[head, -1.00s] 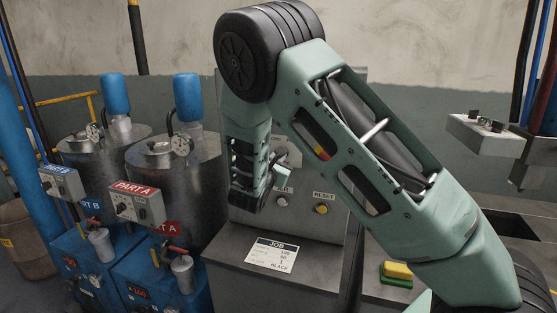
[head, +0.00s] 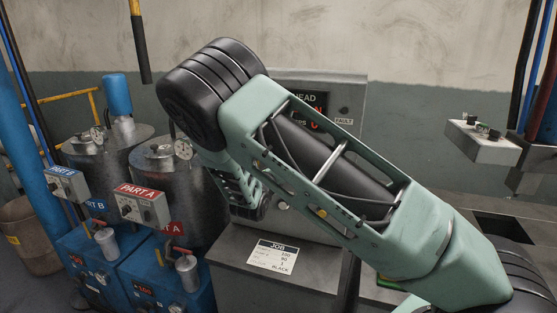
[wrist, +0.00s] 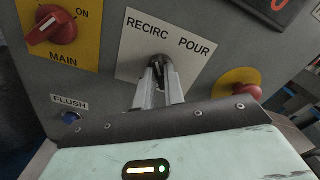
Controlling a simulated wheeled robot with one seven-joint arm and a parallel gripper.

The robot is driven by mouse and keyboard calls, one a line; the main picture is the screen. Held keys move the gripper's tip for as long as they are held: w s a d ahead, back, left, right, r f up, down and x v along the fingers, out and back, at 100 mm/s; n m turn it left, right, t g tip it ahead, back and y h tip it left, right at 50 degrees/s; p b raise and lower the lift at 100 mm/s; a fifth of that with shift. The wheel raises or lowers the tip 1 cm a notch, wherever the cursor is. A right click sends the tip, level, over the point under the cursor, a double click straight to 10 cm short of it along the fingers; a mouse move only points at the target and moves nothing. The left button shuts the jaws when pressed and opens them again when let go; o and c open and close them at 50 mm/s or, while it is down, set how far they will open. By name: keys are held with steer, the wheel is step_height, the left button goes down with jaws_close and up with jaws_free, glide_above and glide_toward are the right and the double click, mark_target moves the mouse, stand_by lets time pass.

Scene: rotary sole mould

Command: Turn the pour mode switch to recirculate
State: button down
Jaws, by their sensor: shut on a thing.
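The pour mode switch (wrist: 158,61) is a small dark knob on a white plate (wrist: 190,62) marked RECIRC on the left and POUR on the right. In the wrist view my gripper (wrist: 160,76) is shut on the switch, one finger on each side. The fingers hide most of the knob, so I cannot tell which label it points to. In the head view my arm hides the switch and the fingertips.
A red MAIN switch (wrist: 52,26) is left of the plate, a blue FLUSH button (wrist: 71,117) lower left, and a red mushroom button (wrist: 240,88) on yellow at right. A JOB card (head: 273,255) lies on the ledge. Steel tanks (head: 165,185) stand left of the panel.

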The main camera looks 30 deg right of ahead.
steer(key=shift+a+n+p, duration=0.1)
steer(key=shift+n+p, duration=0.55)
steer(key=shift+n, duration=0.45)
steer(key=shift+f, duration=0.1)
steer(key=c, duration=1.5)
jaws_free()
steer(key=b+v, duration=0.5)
steer(key=v, duration=1.2)
steer(key=shift+s+a+b, duration=0.15)
steer(key=shift+b, duration=0.2)
